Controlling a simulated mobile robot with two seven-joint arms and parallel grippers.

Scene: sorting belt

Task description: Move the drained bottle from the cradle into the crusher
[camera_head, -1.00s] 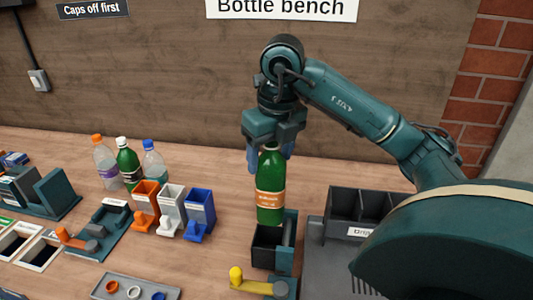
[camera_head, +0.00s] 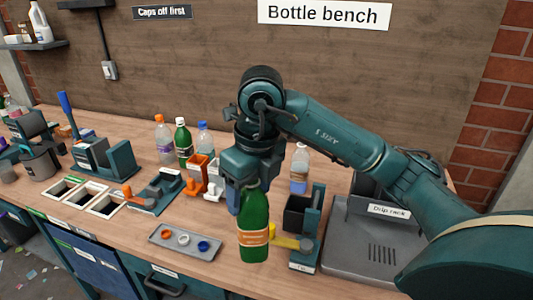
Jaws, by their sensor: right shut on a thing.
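The green bottle (camera_head: 254,228) with an orange label is upright in my right gripper (camera_head: 250,187), which is shut around its neck. The bottle shows in front of a yellow lever, right of the shallow cap tray, apparently off the bench surface. A black open-topped box on a teal stand (camera_head: 299,212), which may be the cradle, is to its right and looks empty. A teal machine with a raised blue lever (camera_head: 104,158) stands at the left; I cannot tell for sure that it is the crusher. My left gripper is out of view.
A clear bottle (camera_head: 299,172) stands behind the black box. The drip rack (camera_head: 368,250) is at the right. Orange, white and blue holders stand behind my gripper, near three bottles (camera_head: 183,142). A grey tray with caps (camera_head: 186,243) and square bench openings (camera_head: 84,195) lie left.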

